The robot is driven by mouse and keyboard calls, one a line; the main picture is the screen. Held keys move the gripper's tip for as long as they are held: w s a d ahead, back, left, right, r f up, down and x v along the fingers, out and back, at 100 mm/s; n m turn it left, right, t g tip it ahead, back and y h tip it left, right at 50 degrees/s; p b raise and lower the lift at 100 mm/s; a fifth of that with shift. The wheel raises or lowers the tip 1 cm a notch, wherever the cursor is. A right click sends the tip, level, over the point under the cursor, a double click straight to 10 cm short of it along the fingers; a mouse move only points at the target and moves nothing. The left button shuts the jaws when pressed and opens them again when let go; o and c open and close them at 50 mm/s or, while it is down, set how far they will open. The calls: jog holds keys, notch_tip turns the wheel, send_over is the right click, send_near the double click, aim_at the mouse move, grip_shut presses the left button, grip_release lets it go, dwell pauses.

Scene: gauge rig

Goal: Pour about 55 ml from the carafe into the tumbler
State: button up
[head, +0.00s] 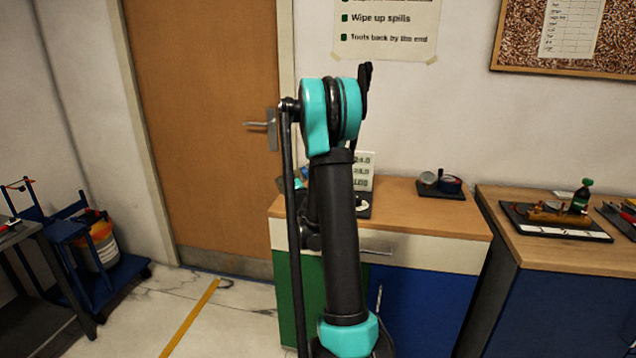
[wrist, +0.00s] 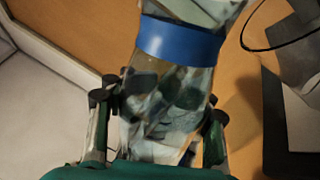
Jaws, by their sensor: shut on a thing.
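The carafe (wrist: 168,88) is a clear glass vessel with a blue band (wrist: 180,41) around it, filling the middle of the wrist view. My gripper (wrist: 158,118) has a finger on each side of the glass and is shut on it. The carafe's top end runs out of the picture, and I cannot tell its liquid level. A thin dark curved rim (wrist: 283,46) at the upper right of the wrist view may be the tumbler; the rest of it is cut off or unclear. In the head view my arm hides the gripper, and I cannot make out the tumbler.
A wooden-topped cabinet (head: 425,212) stands behind my arm. A card with printed figures (head: 363,171) stands on it, and a dark tray with small round items (head: 441,185) is at its right. Another bench (head: 540,259) is farther right. A blue cart (head: 97,248) stands left.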

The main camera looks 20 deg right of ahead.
jog(key=shift+r+m, duration=0.3)
jog(key=shift+m, duration=0.1)
jog(key=shift+d+r+m+p, duration=0.35)
jog(key=shift+r+m, duration=0.15)
jog(key=shift+m, duration=0.3)
dwell(2.0)
